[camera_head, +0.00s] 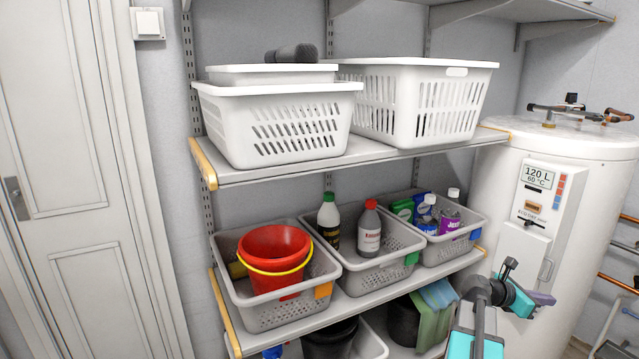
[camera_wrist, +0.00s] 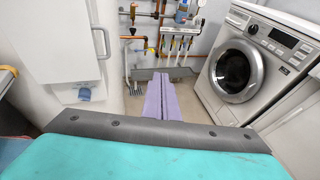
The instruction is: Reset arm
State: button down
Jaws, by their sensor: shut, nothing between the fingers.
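My gripper (camera_head: 543,299) is at the lower right in the head view, in front of the white water heater (camera_head: 493,183). Its purple fingers point to the right and look closed together. In the wrist view the purple fingers (camera_wrist: 160,98) lie side by side in the middle, with nothing between them. My teal and black arm shows below the gripper in the head view. The gripper is apart from the shelf and its baskets.
Shelves on the left hold white baskets (camera_head: 425,100) and grey baskets (camera_head: 268,315) with a red bucket (camera_head: 272,250) and several bottles. A washing machine (camera_wrist: 255,65) stands at the right in the wrist view. Pipes (camera_wrist: 140,16) run along the wall. A door (camera_head: 75,200) is at far left.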

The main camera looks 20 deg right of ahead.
jog(key=w+a+f+n+t+y+p, duration=0.1)
jog(key=w+a+f+n+t+p, duration=0.25)
jog(key=w+a+f, duration=0.95)
jog(key=w+a+f+n+y+p, duration=0.1)
jog(key=w+a+f+y, duration=0.1)
jog(key=a+f, duration=0.6)
jog(key=w+a+f+y+p, duration=0.1)
jog(key=w+a+f, duration=0.3)
jog(key=a, duration=0.8)
jog(key=s+a+f+m+y+p, duration=0.1)
jog(key=s+a+f, duration=0.25)
jog(key=a, duration=0.25)
jog(key=s+a+f+m+g+y+p, duration=0.1)
jog(key=s+a+f+y, duration=0.15)
jog(key=a+f, duration=0.3)
jog(key=s+a+f+m+y+p, duration=0.1)
jog(key=s+a+f, duration=0.25)
jog(key=a, duration=0.35)
jog(key=s+a+f+m+g+y, duration=0.2)
jog(key=s+a+m, duration=0.6)
jog(key=s+a+f+m+g+y, duration=0.2)
jog(key=s+a+m+y, duration=0.1)
jog(key=s+a+m, duration=0.4)
jog(key=shift+s+a+m+p, duration=0.45)
jog(key=shift+a+m, duration=0.3)
jog(key=shift+a, duration=0.15)
